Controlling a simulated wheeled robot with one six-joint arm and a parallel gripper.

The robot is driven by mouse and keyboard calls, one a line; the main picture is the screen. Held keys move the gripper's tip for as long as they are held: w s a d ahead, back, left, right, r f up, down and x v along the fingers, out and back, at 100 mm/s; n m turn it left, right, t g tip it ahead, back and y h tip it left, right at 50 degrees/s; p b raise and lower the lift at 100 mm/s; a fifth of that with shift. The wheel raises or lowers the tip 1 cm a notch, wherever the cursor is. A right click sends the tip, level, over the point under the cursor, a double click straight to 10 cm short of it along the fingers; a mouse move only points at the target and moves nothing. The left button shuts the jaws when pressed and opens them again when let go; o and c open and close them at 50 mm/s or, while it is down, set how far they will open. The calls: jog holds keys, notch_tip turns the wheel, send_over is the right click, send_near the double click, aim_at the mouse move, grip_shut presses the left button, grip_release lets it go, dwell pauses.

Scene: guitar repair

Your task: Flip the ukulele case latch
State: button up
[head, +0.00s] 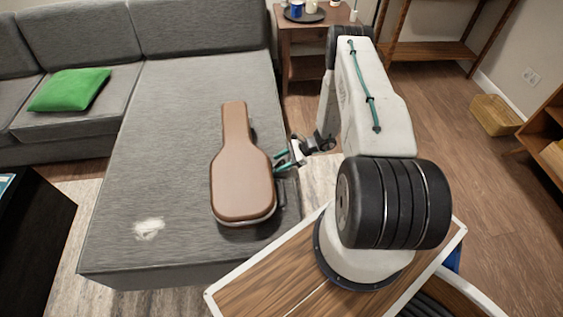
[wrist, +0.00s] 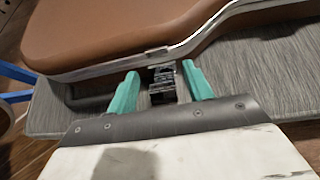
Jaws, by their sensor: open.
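The brown ukulele case (head: 240,180) lies closed on the grey sofa seat, its neck pointing away from me. In the wrist view its lid (wrist: 100,32) and pale metal rim run across the top. A black ridged piece that looks like the latch (wrist: 162,78) sits at the case's side edge. My gripper (wrist: 160,84) is open, with one teal finger on each side of this piece. Whether the fingers touch it I cannot tell. In the head view my gripper (head: 283,161) is beside the right side of the case, near its waist.
A dark handle (head: 281,194) sticks out from the case's right side, nearer to me. The grey sofa seat (head: 165,130) is mostly clear, with a white patch (head: 149,229). A green cushion (head: 70,90) lies at far left. A small side table (head: 310,38) stands behind my arm.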

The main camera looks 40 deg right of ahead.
jog(key=v, duration=0.7)
jog(key=shift+d+r, duration=0.2)
jog(key=shift+d, duration=0.05)
jog(key=shift+s, duration=0.1)
